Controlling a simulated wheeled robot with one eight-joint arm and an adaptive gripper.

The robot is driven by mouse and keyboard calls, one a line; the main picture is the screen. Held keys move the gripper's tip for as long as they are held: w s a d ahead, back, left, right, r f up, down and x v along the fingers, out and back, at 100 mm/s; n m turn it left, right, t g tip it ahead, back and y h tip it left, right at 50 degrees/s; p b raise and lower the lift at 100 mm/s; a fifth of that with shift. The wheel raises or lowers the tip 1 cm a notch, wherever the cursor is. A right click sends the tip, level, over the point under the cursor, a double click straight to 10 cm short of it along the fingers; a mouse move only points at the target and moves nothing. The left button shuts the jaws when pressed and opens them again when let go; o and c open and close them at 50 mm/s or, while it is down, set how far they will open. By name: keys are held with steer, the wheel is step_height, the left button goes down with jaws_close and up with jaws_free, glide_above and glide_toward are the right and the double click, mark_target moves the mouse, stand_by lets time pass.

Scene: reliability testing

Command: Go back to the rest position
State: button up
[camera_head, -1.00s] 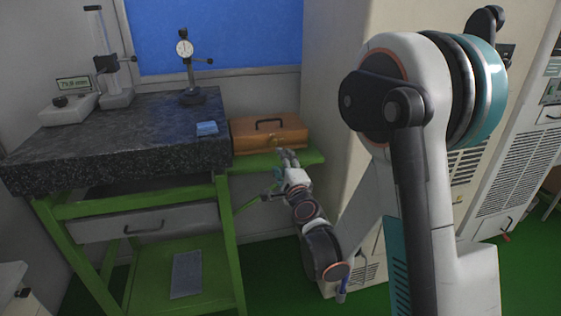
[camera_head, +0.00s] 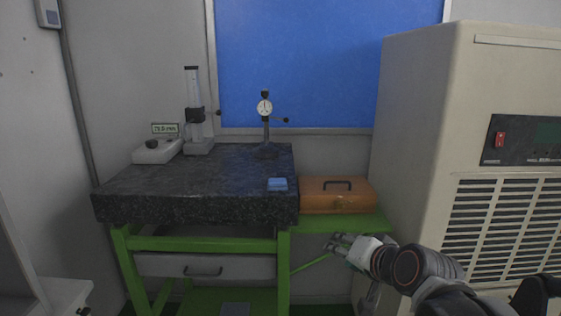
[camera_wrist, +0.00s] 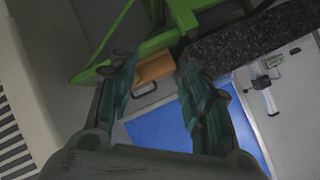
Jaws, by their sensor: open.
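My gripper (camera_head: 345,243) is at the lower right of the head view, in front of the green shelf (camera_head: 362,222) and below the orange box (camera_head: 333,197). In the wrist view its two dark teal finger sets (camera_wrist: 160,90) stand apart with nothing between them held. The orange box shows beyond the fingers in the wrist view (camera_wrist: 156,68), clear of them. My arm reaches in from the lower right of the head view.
A black granite table (camera_head: 150,190) on a green frame stands left, bearing a dial gauge stand (camera_head: 266,125), a height gauge (camera_head: 195,115) and a small blue block (camera_head: 278,184). A large beige cabinet (camera_head: 420,130) stands right. A blue board (camera_head: 300,60) hangs behind.

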steer(key=s+d+f+n+g+h, duration=0.1)
steer(key=s+d+f+n+g, duration=0.1)
steer(key=s, duration=0.7)
steer(key=s+d+f+n+g+h, duration=0.2)
steer(key=s+d+n, duration=0.1)
steer(key=s, duration=0.5)
steer(key=shift+s+d, duration=0.3)
steer(key=shift+s, duration=0.1)
steer(key=shift+f, duration=0.1)
